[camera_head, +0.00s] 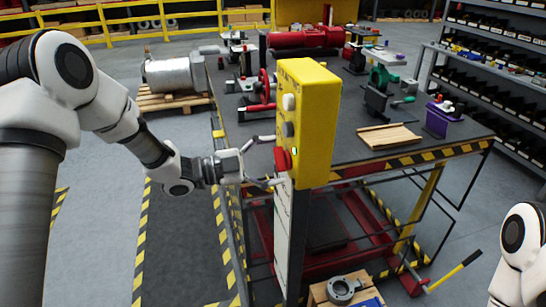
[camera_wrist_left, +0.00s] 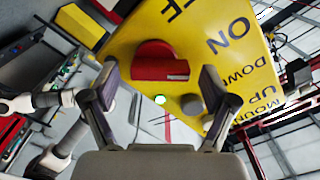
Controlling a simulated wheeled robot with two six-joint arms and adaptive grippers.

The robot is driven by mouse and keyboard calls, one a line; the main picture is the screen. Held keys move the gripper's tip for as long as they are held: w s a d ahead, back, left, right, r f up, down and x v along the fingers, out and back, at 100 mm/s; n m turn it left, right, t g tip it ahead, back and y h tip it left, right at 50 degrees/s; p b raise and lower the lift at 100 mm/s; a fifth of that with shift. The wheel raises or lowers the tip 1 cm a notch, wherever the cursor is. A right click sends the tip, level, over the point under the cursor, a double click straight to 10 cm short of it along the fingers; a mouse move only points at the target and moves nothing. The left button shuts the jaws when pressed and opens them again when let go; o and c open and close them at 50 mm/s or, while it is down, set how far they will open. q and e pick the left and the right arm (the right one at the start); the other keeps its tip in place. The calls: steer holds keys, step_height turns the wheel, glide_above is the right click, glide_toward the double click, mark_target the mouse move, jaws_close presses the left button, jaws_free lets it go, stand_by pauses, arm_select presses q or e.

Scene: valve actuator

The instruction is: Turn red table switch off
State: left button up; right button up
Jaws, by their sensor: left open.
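The yellow control box (camera_head: 312,115) stands on a post at the near edge of the workbench. Its red switch (camera_head: 283,159) is low on the face turned toward my left arm. In the left wrist view the red switch (camera_wrist_left: 160,62) is a rounded knob with a flat bar, beside the printed word ON. My left gripper (camera_head: 270,161) is open in front of it. In the wrist view the fingertips (camera_wrist_left: 160,80) lie on either side of the switch; contact cannot be told. Only a part of my right arm shows at the right edge; its gripper is out of view.
Grey and white buttons (camera_head: 289,102) sit above the switch on the box. The workbench (camera_head: 350,115) behind holds a red machine (camera_head: 305,37), a wooden board (camera_head: 389,136) and a purple bin (camera_head: 439,119). Open floor (camera_head: 180,240) lies left of the bench.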

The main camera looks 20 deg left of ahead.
arm_select(q)
steer(key=shift+a, duration=0.1)
steer(key=c, duration=1.2)
steer(key=shift+o, duration=0.2)
